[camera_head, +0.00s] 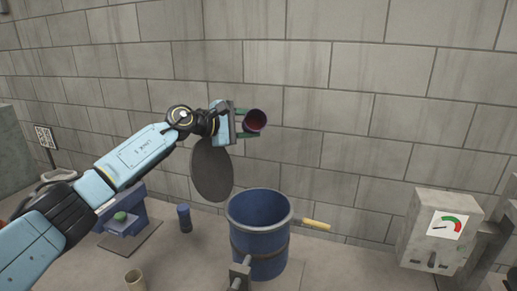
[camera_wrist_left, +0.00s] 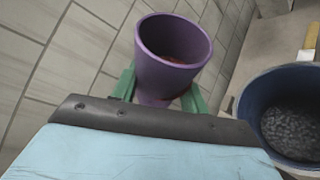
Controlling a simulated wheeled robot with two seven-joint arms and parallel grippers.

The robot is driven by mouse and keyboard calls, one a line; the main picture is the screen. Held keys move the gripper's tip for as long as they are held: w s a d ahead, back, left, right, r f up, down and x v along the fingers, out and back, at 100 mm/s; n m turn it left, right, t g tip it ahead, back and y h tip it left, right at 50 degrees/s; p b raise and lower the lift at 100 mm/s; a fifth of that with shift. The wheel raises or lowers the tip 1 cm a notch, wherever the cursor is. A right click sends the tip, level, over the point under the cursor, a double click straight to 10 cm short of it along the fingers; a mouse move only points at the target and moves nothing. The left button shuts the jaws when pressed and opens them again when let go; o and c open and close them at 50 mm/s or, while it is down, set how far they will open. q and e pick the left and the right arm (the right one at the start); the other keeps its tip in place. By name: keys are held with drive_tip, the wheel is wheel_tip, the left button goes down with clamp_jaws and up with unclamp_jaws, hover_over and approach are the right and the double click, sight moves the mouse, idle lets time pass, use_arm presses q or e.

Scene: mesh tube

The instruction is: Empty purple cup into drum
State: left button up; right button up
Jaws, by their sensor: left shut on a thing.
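The purple cup (camera_head: 255,121) is held in the air by my left gripper (camera_head: 248,122), above the blue drum (camera_head: 259,238). In the left wrist view the cup (camera_wrist_left: 155,75) sits between the green fingers of my left gripper (camera_wrist_left: 160,92), with reddish-brown contents inside. The drum (camera_wrist_left: 250,118) in the left wrist view lies to the right of the cup and holds dark, grainy material. The right gripper is not in view.
A yellow handle (camera_head: 317,225) is at the drum's right. A gauge box (camera_head: 440,232) stands at the right. A blue cylinder (camera_head: 184,218), a blue machine (camera_head: 124,214) and a tan cup (camera_head: 134,281) are at the left.

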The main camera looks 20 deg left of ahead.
use_arm(q)
drive_tip(key=shift+r+m+t+b, duration=0.4)
drive_tip(key=shift+r+m+b, duration=0.1)
drive_tip(key=shift+m+b, duration=0.2)
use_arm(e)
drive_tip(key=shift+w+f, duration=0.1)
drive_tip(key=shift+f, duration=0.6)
